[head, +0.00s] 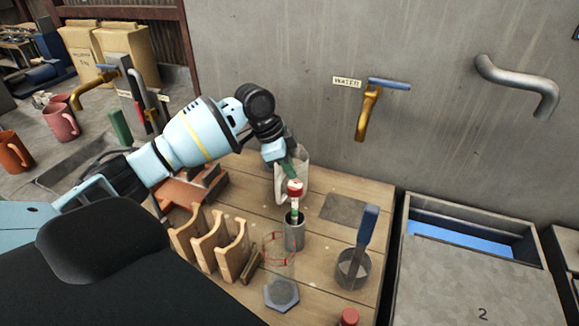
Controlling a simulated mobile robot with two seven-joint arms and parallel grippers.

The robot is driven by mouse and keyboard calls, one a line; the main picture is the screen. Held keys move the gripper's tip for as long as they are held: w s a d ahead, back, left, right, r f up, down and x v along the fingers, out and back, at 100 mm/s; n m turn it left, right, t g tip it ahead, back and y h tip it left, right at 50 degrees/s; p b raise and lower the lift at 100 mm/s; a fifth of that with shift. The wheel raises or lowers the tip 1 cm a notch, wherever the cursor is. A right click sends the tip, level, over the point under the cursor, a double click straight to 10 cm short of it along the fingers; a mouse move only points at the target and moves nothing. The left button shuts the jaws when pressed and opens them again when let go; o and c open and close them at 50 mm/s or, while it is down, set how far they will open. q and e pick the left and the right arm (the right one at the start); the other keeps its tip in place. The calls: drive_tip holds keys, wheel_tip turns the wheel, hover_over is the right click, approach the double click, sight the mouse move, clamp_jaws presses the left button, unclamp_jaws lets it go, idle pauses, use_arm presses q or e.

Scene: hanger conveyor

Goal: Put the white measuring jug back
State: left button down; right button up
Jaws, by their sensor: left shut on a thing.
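The white measuring jug (303,172) is at the back of the wooden table, partly hidden by my left gripper and by a red-topped item in front. My left gripper (281,157) comes in from the left and is shut on the jug at its upper left side. I cannot tell whether the jug's base touches the table. My right gripper is not in view.
A dark square patch (345,209) lies bare right of the jug. A grey cylinder (295,235) holds the red-topped item (295,189). A metal cup (352,273) holds a blue-handled tool. A wooden rack (234,250) and hexagonal block (281,294) are nearer. A yellow tap (367,113) overhangs behind.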

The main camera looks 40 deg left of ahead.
use_arm(q)
drive_tip(key=shift+r, duration=0.15)
drive_tip(key=c, duration=1.6)
unclamp_jaws()
drive_tip(key=v, duration=1.2)
drive_tip(key=shift+p, duration=0.3)
